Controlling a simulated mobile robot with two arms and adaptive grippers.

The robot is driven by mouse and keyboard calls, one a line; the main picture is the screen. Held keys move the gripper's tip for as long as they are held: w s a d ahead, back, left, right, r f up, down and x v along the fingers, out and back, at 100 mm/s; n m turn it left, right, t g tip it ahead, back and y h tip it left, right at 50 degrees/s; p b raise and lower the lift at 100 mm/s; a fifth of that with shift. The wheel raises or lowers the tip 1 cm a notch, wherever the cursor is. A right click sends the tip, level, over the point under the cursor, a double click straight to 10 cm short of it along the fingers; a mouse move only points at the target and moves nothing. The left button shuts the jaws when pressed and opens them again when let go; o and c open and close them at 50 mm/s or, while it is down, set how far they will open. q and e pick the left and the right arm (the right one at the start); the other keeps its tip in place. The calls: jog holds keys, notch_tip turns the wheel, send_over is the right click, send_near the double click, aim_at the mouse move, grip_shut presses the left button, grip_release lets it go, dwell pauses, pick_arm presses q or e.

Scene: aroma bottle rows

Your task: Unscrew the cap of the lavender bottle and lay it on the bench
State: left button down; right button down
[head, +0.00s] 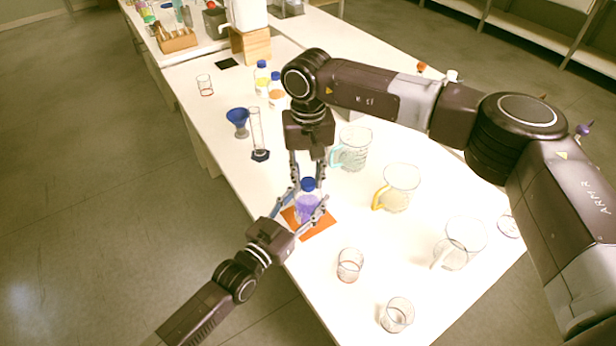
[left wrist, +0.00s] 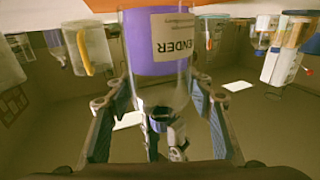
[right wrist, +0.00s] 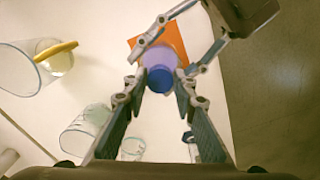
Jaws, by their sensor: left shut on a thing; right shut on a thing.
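The lavender bottle (head: 306,207) is clear with purple liquid and stands upright at the orange mat (head: 320,229). My left gripper (head: 301,214) is shut on its body from the front left. In the left wrist view the bottle (left wrist: 158,40) appears upside down, with part of its label readable. The blue cap (head: 308,184) is at the bottle's top, and it also shows in the right wrist view (right wrist: 160,79). My right gripper (head: 308,183) reaches down from above and is shut on the cap. I cannot tell whether the cap is loosened.
A yellow-handled jug (head: 399,185) and a teal-handled jug (head: 355,147) stand right of the bottle. A blue funnel (head: 238,119) and a measuring cylinder (head: 258,135) stand at the left. A small beaker (head: 349,264) is in front. Bare bench (head: 330,190) lies between bottle and jugs.

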aim_at(308, 182)
jog(key=shift+r, duration=0.15)
jog(key=shift+r, duration=0.95)
jog(key=shift+r, duration=2)
pick_arm(q)
jog(key=c, duration=0.9)
grip_release()
jog(key=shift+o, duration=0.2)
jog(key=shift+s, duration=0.1)
